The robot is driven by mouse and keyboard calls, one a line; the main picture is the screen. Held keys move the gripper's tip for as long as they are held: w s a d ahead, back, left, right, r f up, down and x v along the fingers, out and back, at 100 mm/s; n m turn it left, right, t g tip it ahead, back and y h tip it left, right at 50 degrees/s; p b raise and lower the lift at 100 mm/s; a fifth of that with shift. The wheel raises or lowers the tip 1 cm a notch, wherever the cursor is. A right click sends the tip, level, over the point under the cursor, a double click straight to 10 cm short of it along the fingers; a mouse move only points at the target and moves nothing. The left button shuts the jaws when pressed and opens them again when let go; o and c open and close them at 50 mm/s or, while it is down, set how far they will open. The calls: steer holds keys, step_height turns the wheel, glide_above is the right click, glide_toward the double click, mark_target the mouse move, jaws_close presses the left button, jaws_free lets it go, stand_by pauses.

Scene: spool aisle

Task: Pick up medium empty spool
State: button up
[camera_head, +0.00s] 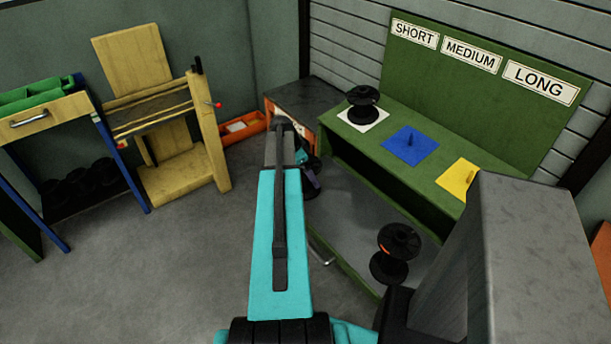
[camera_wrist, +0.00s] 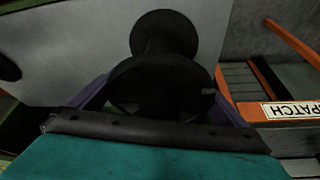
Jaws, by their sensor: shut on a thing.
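My gripper (camera_wrist: 162,98) is shut on a black spool (camera_wrist: 165,35), with a purple finger at each side of it in the wrist view. In the head view my gripper (camera_head: 308,176) is partly behind my turquoise arm, and only dark bits of the held spool show there. Another black spool (camera_head: 398,241), with an orange patch at its middle, stands upright on the grey surface below the green bench. A third black spool (camera_head: 363,96) stands on the white square under the SHORT sign. The blue square (camera_head: 424,150) under MEDIUM holds only a peg.
The green bench (camera_head: 350,152) has a yellow square (camera_head: 451,183) near LONG, partly behind my grey body. A grey drawer-like surface (camera_head: 350,215) lies below it. A yellow wooden rack (camera_head: 215,150) and a blue-legged table (camera_head: 75,110) stand left. Grey floor between is clear.

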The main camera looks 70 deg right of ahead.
steer(key=shift+r, duration=0.2)
steer(key=w+a+r+b, duration=0.4)
steer(key=w+a, duration=0.6)
steer(key=w, duration=0.1)
steer(key=shift+w+a+r, duration=0.3)
steer(key=shift+w+a, duration=0.1)
stand_by(0.5)
steer(key=shift+w, duration=0.1)
